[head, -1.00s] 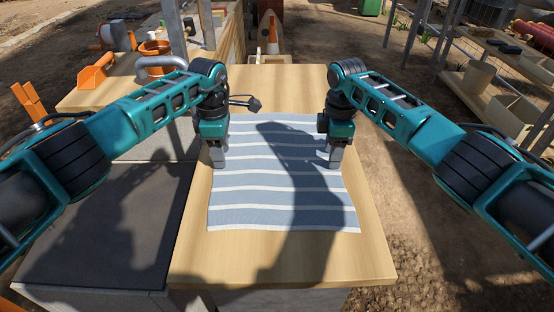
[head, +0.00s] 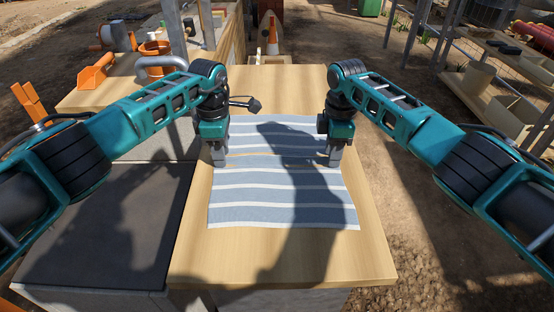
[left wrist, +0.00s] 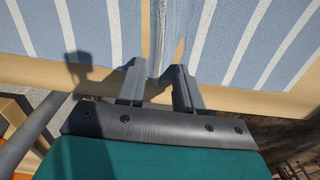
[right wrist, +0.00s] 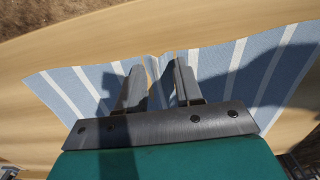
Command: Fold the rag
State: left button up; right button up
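The blue rag with white stripes (head: 284,205) lies spread on the wooden table. A gathered ridge crosses its middle, with a thin strip of bare wood showing beside it. My left gripper (head: 219,160) is at the rag's left edge; in the left wrist view its fingers (left wrist: 158,85) have a bunched pleat of cloth between them. My right gripper (head: 334,158) is at the right edge, level with the left; its fingers (right wrist: 158,85) also hold gathered cloth between them in the right wrist view. Both appear closed on the rag, low over the table. Finger contact is partly hidden.
The wooden tabletop (head: 290,255) is clear in front of the rag and behind it. A dark-topped unit (head: 110,225) adjoins on the left. A side bench with an orange tool (head: 95,73) stands back left, and shelves (head: 495,100) stand at the right.

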pick_arm(q)
jog(key=shift+f, duration=0.1)
grip_shut()
pick_arm(e)
jog(key=shift+s+f, duration=0.1)
jog(key=shift+f, duration=0.1)
grip_shut()
jog(key=shift+r, duration=0.15)
